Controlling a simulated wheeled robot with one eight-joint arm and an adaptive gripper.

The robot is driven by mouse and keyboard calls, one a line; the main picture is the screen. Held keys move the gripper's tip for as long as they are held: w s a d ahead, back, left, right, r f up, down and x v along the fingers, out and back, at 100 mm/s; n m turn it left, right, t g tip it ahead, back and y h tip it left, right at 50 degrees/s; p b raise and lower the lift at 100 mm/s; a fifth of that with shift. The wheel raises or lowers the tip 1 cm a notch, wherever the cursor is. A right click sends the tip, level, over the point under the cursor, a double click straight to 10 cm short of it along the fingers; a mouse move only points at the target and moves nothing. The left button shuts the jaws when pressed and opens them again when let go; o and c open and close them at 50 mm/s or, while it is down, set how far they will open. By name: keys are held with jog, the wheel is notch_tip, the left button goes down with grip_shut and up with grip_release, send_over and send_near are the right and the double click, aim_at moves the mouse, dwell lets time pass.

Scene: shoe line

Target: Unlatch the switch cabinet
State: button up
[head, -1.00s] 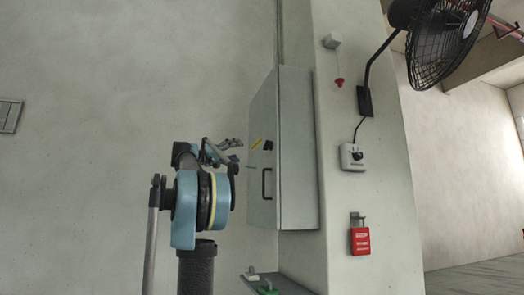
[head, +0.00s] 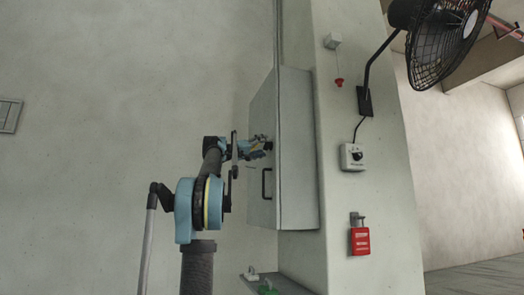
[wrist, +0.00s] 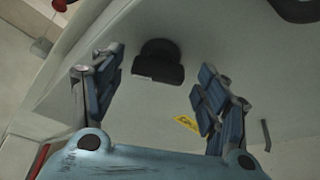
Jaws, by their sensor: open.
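The grey switch cabinet (head: 298,170) is mounted on the wall column, and its door is closed in the head view. Its black latch knob (wrist: 162,52) is seen in the wrist view, with a flat dark tab on its lower side. A black door handle (head: 267,184) sits below the latch in the head view and at the top right of the wrist view (wrist: 293,8). My gripper (head: 260,148) is in front of the door at latch height. In the wrist view its blue fingers are spread on either side of the latch, with visible gaps.
A yellow label (wrist: 187,123) is on the door beside the latch. A fan (head: 440,35), a switch box (head: 352,157), a red pull knob (head: 339,82) and a red box (head: 360,240) are on the column. A shelf (head: 290,284) is below the cabinet.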

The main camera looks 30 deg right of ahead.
jog(key=shift+d+r, duration=0.15)
jog(key=shift+d, duration=0.3)
jog(key=c, duration=1.1)
jog(key=shift+o, duration=0.2)
jog(key=shift+m+g, duration=0.4)
jog(key=shift+m, duration=0.1)
jog(key=shift+w+m+g, duration=0.1)
jog(key=shift+m+g, duration=1.05)
jog(key=shift+m, duration=1.2)
jog(key=shift+m+g, duration=1.15)
jog(key=shift+m, duration=1.5)
